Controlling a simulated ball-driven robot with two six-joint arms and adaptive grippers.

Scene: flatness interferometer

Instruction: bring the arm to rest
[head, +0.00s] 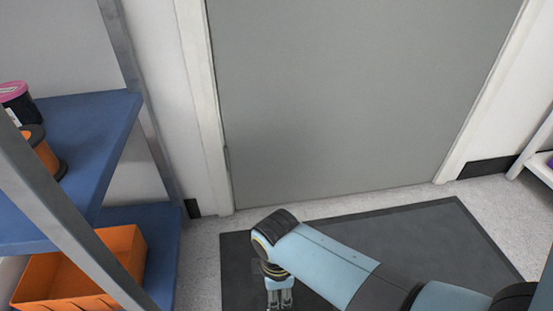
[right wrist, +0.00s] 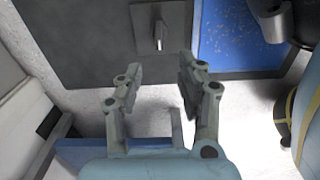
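My right arm comes into the head view from the lower right, over a dark mat. My right gripper (head: 280,298) hangs from its end near the bottom edge, pointing down. In the right wrist view the two fingers of my right gripper (right wrist: 158,85) stand apart with nothing between them. My left gripper does not show in either view.
A closed grey door (head: 350,90) stands ahead, with a dark floor mat (head: 440,235) before it. A blue shelf unit (head: 95,125) at left holds a jar (head: 15,100), an orange spool (head: 45,155) and an orange bin (head: 125,245). Pale floor (head: 200,265) lies between shelf and mat.

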